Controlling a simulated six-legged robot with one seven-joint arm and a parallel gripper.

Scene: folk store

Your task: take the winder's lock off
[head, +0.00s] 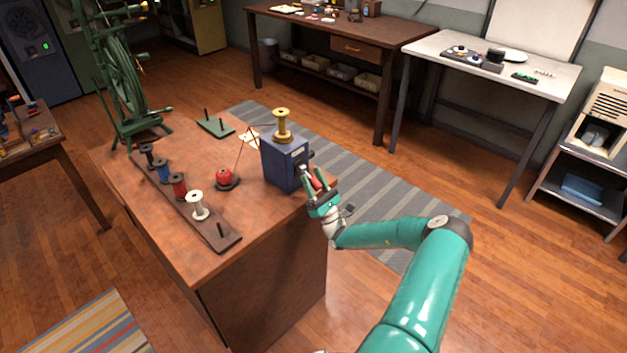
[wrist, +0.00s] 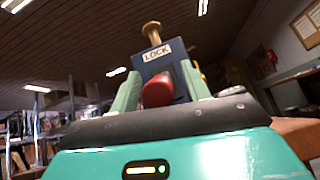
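The winder is a blue box (head: 284,165) at the right end of the brown table, with a yellow spool (head: 283,127) on top. In the wrist view its face carries a white label reading LOCK (wrist: 157,52). Below the label a red lever knob (wrist: 157,91) points towards me; it also shows in the head view (head: 317,184). My gripper (head: 313,181) is at the winder's right side. In the wrist view its green fingers (wrist: 160,88) stand apart on either side of the red knob, and it looks open. Whether either finger touches the knob is unclear.

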